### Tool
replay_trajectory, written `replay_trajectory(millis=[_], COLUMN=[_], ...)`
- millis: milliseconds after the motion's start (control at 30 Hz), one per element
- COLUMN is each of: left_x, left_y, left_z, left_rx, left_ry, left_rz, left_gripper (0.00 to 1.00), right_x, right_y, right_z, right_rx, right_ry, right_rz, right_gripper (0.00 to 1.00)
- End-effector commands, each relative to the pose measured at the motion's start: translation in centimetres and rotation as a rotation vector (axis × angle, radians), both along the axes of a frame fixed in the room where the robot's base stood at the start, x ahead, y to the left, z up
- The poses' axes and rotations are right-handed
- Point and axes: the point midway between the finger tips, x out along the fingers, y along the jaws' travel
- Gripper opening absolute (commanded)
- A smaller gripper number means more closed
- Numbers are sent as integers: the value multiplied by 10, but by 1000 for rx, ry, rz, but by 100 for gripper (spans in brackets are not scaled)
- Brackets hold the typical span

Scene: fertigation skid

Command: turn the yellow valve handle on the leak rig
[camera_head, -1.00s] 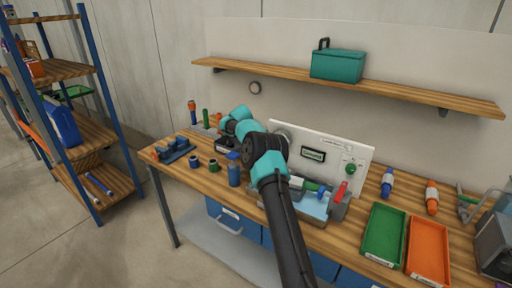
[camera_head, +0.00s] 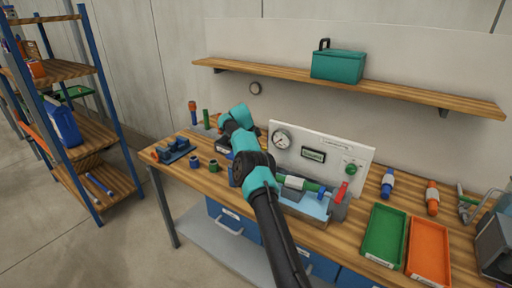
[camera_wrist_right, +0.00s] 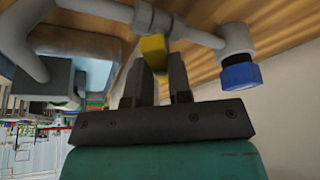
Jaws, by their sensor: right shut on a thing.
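The yellow valve handle (camera_wrist_right: 153,48) shows in the right wrist view, below a grey pipe (camera_wrist_right: 120,14) with a blue cap (camera_wrist_right: 240,75) at its right end. My right gripper (camera_wrist_right: 160,72) is shut on the handle, one dark finger on either side. In the head view my right arm reaches over the bench and hides the handle and its own fingers. The leak rig's white panel (camera_head: 345,148) carries a round gauge (camera_head: 281,139), a small display (camera_head: 313,155) and a green knob (camera_head: 350,169). My left gripper is not in view.
A green tray (camera_head: 384,234) and an orange tray (camera_head: 428,250) lie right of the rig. A red lever (camera_head: 341,192) stands at the rig's right end. Small fittings and a blue rack (camera_head: 175,150) are on the left of the bench. A shelf (camera_head: 400,92) runs above.

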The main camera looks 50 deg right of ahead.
Motion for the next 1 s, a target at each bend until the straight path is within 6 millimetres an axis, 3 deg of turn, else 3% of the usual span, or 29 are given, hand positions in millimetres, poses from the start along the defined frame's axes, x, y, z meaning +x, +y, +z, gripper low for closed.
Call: replay_trajectory(millis=[400,433,667,1000], left_x=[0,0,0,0], left_y=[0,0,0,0], left_z=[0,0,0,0], left_rx=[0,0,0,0], left_ry=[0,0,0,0], left_rz=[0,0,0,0], left_gripper=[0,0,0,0], right_x=[-1,-1,0,-2], right_y=[0,0,0,-2], right_z=[0,0,0,3], right_rx=[1,1,1,0], right_ry=[2,1,1,0], right_rz=[-5,-5,-4,-8], right_gripper=[0,22,44,45])
